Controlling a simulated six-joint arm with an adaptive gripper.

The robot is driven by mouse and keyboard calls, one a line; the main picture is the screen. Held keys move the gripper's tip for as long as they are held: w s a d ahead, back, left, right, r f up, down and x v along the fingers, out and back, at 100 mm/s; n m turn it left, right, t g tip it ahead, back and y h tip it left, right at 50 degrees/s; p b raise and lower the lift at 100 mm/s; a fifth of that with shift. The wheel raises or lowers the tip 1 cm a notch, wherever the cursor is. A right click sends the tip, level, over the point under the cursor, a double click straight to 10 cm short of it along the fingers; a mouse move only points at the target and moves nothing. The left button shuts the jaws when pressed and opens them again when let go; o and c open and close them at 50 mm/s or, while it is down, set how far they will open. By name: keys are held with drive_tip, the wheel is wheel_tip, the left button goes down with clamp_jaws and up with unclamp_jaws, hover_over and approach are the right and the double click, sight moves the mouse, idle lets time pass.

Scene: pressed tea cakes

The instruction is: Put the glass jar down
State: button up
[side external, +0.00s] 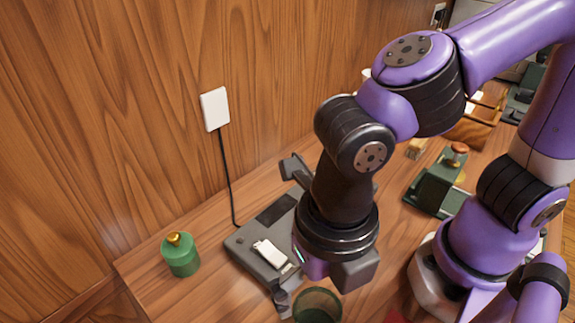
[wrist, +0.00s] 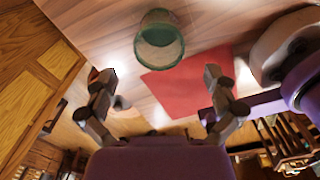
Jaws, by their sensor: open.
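The glass jar (side external: 318,306) is greenish, clear and open-topped. In the side external view it stands upright at the bottom edge, which cuts off its base. In the wrist view the jar (wrist: 160,42) is near the top, on the wood tabletop close to a red mat. My gripper (wrist: 157,80) is open, with dark fingers spread left and right in the wrist view. Nothing is between the fingers. The jar is beyond the fingertips and apart from both. In the side external view my dark wrist is above and behind the jar, and the fingertips are hard to make out.
A green canister (side external: 181,256) with a gold knob stands at the left. A grey device (side external: 245,240) with a white piece on it sits mid-table. A green press-like object (side external: 436,188) is at the right. The red mat (wrist: 190,85) lies near the jar. Wood shows between canister and jar.

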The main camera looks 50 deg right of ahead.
drive_tip(key=w+d+r+m+t, duration=0.1)
drive_tip(key=w+d+r+m, duration=0.1)
drive_tip(key=d+m, duration=0.4)
drive_tip(key=w+d+r+m+t, duration=0.2)
drive_tip(key=d+m, duration=0.5)
drive_tip(key=m, duration=0.8)
drive_tip(key=w+d+r+m+t, duration=0.2)
drive_tip(key=w+d+r+m, duration=0.1)
drive_tip(key=d+m, duration=0.4)
drive_tip(key=shift+w+r+m, duration=0.25)
drive_tip(key=shift+m, duration=1.45)
